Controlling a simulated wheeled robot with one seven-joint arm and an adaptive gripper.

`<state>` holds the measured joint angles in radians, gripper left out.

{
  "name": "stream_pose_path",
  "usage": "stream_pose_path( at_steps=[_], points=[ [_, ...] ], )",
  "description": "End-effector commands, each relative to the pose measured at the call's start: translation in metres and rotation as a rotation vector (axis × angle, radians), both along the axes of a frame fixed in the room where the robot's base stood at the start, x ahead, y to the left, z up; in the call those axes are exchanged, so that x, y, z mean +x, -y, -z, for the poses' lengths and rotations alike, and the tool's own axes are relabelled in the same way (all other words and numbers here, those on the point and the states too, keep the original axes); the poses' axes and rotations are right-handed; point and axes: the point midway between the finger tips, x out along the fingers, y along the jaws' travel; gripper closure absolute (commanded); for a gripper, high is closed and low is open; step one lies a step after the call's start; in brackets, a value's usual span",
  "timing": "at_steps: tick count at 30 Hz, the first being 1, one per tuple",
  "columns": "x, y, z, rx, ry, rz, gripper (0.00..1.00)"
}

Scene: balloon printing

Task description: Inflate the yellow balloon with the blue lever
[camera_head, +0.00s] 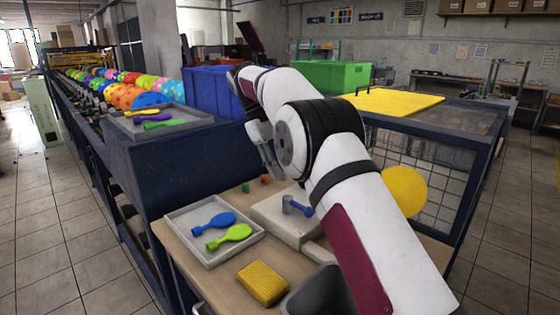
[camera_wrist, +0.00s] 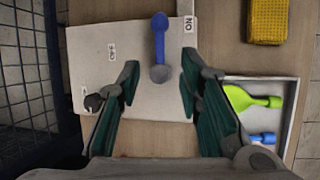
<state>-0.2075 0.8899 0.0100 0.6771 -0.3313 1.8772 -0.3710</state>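The yellow balloon (camera_head: 405,190) is round and shows at the right, partly hidden behind my arm. The blue lever (camera_head: 302,208) is on a pale box on the table; in the wrist view the blue lever (camera_wrist: 160,38) points up the picture from a grey round pivot, towards a "NO" label. My gripper (camera_wrist: 160,62) is open, with its green-padded fingers on either side of the lever's pivot end and a gap on both sides. In the head view my gripper (camera_head: 265,150) is partly hidden by my arm. I cannot tell its height above the lever.
A grey tray (camera_head: 178,242) holds a blue and a lime-green balloon. A yellow sponge (camera_head: 262,283) lies in front. A dark knob (camera_wrist: 94,102) sits on the box's left side. A second tray (camera_head: 194,116) is farther back. A wire-sided frame (camera_head: 450,165) stands right.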

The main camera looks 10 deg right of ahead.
Motion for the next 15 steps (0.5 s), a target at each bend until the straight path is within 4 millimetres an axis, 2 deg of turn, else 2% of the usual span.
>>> stream_pose_path(
  at_steps=[7,15],
  points=[
    [0.003,-0.005,-0.013,0.001,0.001,0.000,0.67],
    [0.003,-0.007,-0.016,0.001,-0.001,-0.001,0.67]
  ],
)
